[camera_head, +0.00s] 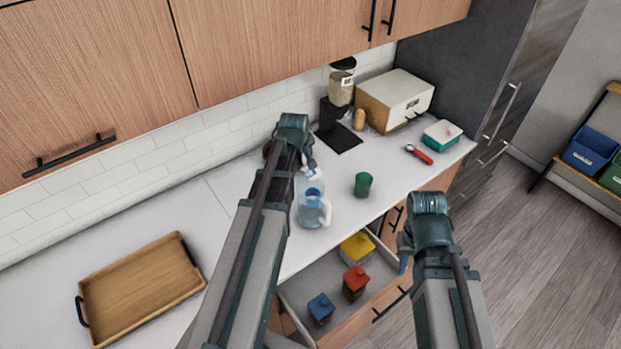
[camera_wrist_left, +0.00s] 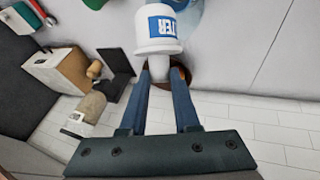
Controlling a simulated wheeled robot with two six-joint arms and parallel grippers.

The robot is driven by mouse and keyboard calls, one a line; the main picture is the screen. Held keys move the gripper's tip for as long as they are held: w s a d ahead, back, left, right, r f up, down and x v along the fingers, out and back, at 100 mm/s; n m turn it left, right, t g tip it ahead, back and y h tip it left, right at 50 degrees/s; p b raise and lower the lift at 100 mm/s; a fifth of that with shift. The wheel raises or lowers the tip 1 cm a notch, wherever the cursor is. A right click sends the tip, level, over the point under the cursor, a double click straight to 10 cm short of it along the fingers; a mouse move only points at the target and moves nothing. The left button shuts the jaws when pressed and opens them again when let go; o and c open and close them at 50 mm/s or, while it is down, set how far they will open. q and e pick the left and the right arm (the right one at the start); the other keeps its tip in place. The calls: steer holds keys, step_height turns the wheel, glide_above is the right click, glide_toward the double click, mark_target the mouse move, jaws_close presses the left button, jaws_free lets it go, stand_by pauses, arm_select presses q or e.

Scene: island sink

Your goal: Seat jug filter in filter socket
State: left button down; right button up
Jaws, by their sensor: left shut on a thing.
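The jug filter is a white cartridge with a blue lettered band (camera_wrist_left: 158,28) in the left wrist view. My left gripper (camera_wrist_left: 160,82) is shut on its narrow end. In the head view, the filter (camera_head: 314,174) is a small white piece just above the clear blue jug (camera_head: 309,211), partly hidden by my left gripper (camera_head: 309,160). The jug stands upright on the counter, with a white handle and a blue inner part near its top. I cannot tell whether filter and jug touch. My right gripper (camera_head: 404,256) is beside the open drawer; its jaws are mostly hidden.
A green cup (camera_head: 363,184) stands right of the jug. A wooden tray (camera_head: 138,289) lies at the left. The open drawer (camera_head: 335,285) holds red, yellow and blue containers. A bread box (camera_head: 395,98), red-handled tool (camera_head: 419,154) and teal tub (camera_head: 442,135) are farther right.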

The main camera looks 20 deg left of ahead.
arm_select(q)
steer(key=shift+f, duration=0.1)
step_height(320, 180, down, 5)
steer(key=b, duration=0.5)
step_height(320, 180, down, 4)
steer(key=b, duration=0.4)
steer(key=shift+f+b, duration=0.2)
steer(key=shift+b, duration=0.1)
steer(key=c, duration=0.6)
jaws_free()
steer(key=shift+c, duration=0.2)
steer(key=shift+f, duration=0.15)
